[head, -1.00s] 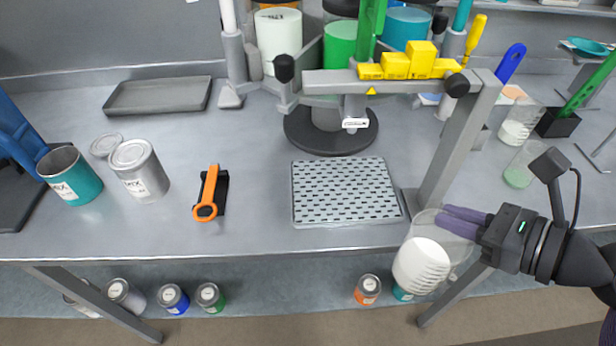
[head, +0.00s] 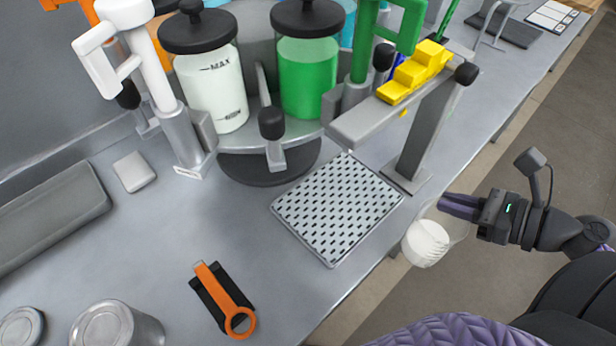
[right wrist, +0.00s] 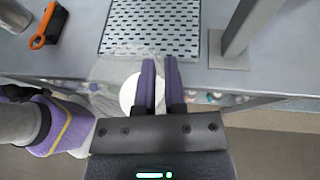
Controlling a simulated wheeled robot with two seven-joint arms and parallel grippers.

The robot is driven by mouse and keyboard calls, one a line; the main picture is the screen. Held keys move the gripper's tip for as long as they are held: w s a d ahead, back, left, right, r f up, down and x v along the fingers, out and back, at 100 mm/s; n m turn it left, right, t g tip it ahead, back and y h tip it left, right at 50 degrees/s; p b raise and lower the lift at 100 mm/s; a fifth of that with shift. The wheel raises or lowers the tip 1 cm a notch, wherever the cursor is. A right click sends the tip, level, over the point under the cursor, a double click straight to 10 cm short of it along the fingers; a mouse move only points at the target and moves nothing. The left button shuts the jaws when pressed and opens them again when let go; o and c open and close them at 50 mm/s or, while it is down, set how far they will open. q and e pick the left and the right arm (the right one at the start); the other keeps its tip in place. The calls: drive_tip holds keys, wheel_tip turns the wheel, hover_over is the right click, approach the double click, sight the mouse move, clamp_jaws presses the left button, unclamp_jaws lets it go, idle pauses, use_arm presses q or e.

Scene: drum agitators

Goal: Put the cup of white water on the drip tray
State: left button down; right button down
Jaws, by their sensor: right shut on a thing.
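The clear cup of white water (head: 425,244) is held by my right gripper (head: 446,208), just off the bench's front edge and to the right of the drip tray. The purple fingers are shut on the cup's wall. The cup looks tilted in the head view. In the right wrist view, the white liquid (right wrist: 128,95) shows beside the fingers (right wrist: 158,70). The drip tray (head: 338,205) is a flat grey plate with dark slots, lying empty on the bench; it also shows in the right wrist view (right wrist: 150,30).
A grey upright post (head: 428,130) with a yellow stepped block (head: 415,72) stands at the tray's right back corner. Agitator drums of white (head: 215,85) and green (head: 306,75) stand behind. An orange-handled tool (head: 225,298) lies left of the tray.

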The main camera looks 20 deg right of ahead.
drive_tip(key=w+a+p, duration=0.1)
drive_tip(key=w+a, duration=0.3)
drive_tip(key=w, duration=0.3)
drive_tip(key=w+a+f, duration=0.1)
drive_tip(key=w+a, duration=0.4)
drive_tip(key=w, duration=0.3)
drive_tip(key=shift+f+p, duration=0.25)
drive_tip(key=shift+p, duration=0.1)
